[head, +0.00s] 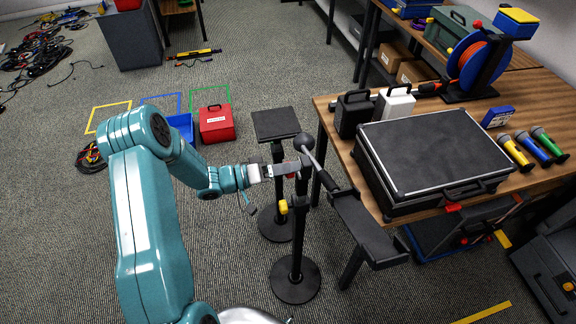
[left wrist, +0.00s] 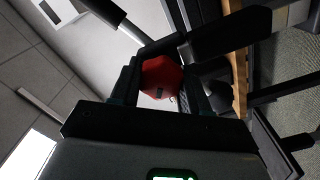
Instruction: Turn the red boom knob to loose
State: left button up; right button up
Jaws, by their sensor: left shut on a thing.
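My left gripper (head: 288,170) is at the top of a black stand with a round base (head: 295,284). In the left wrist view the red boom knob (left wrist: 161,80) sits between the two fingers of my left gripper (left wrist: 166,72), which is shut on it. In the head view the knob is mostly hidden by the gripper. The black boom (head: 319,172) slants across the stand top, with a grey ball end (head: 304,142) beside the gripper. My right gripper is not in view.
A second stand with a square black top (head: 276,123) is close behind. At right, a wooden table (head: 523,92) bears a large black case (head: 430,150), microphones and a cable reel (head: 470,65). A black tray (head: 366,226) juts out near the boom. A red box (head: 216,124) is on the floor.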

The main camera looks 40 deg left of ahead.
pick_arm(q)
jog(key=n+p, duration=0.1)
jog(key=n, duration=0.2)
jog(key=shift+a+n, duration=0.1)
jog(key=shift+n, duration=0.2)
jog(key=shift+f+n+p, duration=0.1)
jog(key=shift+n+p, duration=0.2)
jog(key=shift+n, duration=1.4)
jog(key=o, duration=1)
jog(key=shift+f, duration=0.15)
